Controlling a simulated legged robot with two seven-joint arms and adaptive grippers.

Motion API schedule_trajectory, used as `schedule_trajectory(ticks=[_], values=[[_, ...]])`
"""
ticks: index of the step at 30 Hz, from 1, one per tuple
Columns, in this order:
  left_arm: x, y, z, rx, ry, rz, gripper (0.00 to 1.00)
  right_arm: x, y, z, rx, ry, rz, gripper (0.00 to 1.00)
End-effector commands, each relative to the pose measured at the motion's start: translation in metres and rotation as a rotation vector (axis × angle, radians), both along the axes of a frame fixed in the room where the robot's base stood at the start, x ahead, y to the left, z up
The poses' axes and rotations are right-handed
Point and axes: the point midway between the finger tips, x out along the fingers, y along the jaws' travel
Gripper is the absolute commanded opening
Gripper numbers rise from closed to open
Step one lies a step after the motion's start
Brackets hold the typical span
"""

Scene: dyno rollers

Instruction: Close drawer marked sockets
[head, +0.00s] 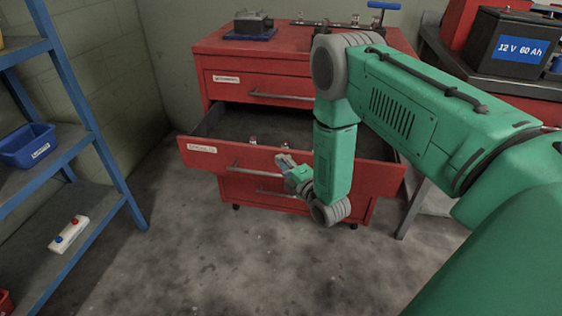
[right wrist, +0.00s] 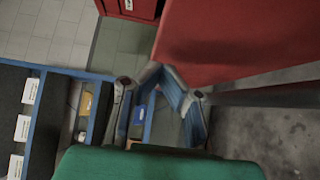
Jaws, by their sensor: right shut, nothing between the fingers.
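The red tool cabinet (head: 203,45) stands at the back. Its second drawer (head: 345,163) is pulled well out, with a white label (head: 202,148) at the left of its front; the lettering is too small to read surely. The drawer's handle (head: 240,168) is partly hidden by my right arm. My right gripper (head: 283,159) is shut and empty at the middle of the drawer front. In the right wrist view the fingertips (right wrist: 157,69) meet beside a large red panel (right wrist: 235,40), apparently the drawer front. I cannot tell whether they touch it. My left gripper is not in view.
Several small metal parts lie in the open drawer. A closed drawer (head: 282,85) is above it. A blue-framed shelf (head: 95,125) with a blue bin (head: 28,145) stands at left. A battery (head: 512,45) sits on a bench at right. The floor in front is clear.

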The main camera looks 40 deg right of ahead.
Motion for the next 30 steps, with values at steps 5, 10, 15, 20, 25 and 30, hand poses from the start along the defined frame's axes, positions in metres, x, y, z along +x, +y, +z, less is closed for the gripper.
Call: schedule_trajectory(ticks=[5, 10, 15, 20, 25, 30], values=[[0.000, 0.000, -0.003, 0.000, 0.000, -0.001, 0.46, 0.009, -0.011, 0.000, -0.001, -0.002, -0.001, 0.00], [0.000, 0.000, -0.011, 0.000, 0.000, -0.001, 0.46, 0.028, -0.034, -0.001, -0.004, -0.003, -0.002, 0.00], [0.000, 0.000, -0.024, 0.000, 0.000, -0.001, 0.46, 0.057, -0.065, -0.001, -0.006, -0.005, -0.001, 0.00], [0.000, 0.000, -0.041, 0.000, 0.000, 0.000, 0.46, 0.084, -0.097, -0.002, -0.005, -0.006, -0.001, 0.00], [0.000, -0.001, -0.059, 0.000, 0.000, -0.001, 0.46, 0.108, -0.127, -0.003, -0.003, -0.004, -0.001, 0.00], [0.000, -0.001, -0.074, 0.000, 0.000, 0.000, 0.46, 0.127, -0.149, -0.002, -0.002, -0.003, -0.001, 0.00]])
